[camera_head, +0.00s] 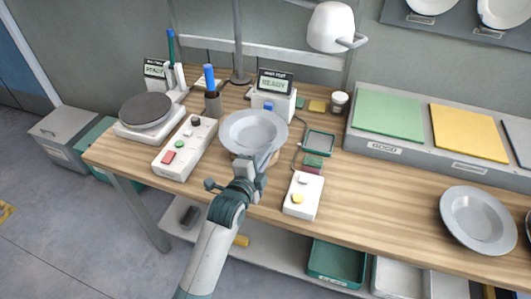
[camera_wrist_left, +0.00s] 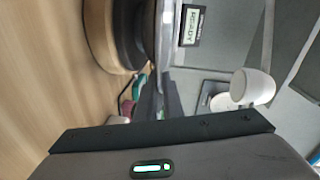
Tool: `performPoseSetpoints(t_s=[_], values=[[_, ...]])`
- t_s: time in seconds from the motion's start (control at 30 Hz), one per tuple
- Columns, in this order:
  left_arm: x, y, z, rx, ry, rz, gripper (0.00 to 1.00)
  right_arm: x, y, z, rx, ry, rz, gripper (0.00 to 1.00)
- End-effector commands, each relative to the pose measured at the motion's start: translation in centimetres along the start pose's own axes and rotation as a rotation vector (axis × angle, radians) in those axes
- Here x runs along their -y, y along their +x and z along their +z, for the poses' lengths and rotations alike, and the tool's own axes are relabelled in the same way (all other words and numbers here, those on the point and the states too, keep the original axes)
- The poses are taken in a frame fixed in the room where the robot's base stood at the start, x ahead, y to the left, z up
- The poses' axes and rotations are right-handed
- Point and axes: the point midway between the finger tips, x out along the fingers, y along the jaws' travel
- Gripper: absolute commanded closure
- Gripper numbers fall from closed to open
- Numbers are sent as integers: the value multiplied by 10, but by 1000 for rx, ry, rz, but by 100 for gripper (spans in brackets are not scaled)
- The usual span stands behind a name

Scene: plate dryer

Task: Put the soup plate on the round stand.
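A grey soup plate (camera_head: 253,130) is level above the table's back middle in the head view. My left gripper (camera_head: 262,160) is at its near rim and looks shut on it. In the left wrist view the plate (camera_wrist_left: 167,35) shows edge-on, running to between the dark fingers (camera_wrist_left: 160,98). The round stand (camera_wrist_left: 100,35), wooden with a dark top, is right beside the plate's underside there. In the head view the plate hides most of the stand, with a brown bit (camera_head: 274,158) showing. I cannot tell whether plate and stand touch. My right gripper is out of view.
A hot plate (camera_head: 146,111), a button box (camera_head: 185,147) and a pen cup (camera_head: 213,103) stand left. A READY display (camera_head: 274,86) stands behind the plate. A white button box (camera_head: 303,195) is right of my arm. Another grey plate (camera_head: 478,220) lies far right.

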Motion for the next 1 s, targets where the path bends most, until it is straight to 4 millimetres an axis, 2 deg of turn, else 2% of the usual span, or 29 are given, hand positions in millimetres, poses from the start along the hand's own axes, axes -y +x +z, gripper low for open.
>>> performPoseSetpoints(t_s=[0.03, 0.07, 0.1, 0.57, 0.77, 1.0], values=[[0, 0, 0, 0, 0, 0, 83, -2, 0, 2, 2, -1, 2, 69], [0, 0, 0, 0, 0, 0, 76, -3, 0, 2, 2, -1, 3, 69], [0, 0, 0, 0, 0, 0, 74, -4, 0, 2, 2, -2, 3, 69], [0, -5, 0, 0, 1, 0, 74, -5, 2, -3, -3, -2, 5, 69], [0, -25, 1, 1, 2, -1, 74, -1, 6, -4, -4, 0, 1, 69], [-1, -64, 0, 0, 2, 0, 74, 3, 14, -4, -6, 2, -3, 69]])
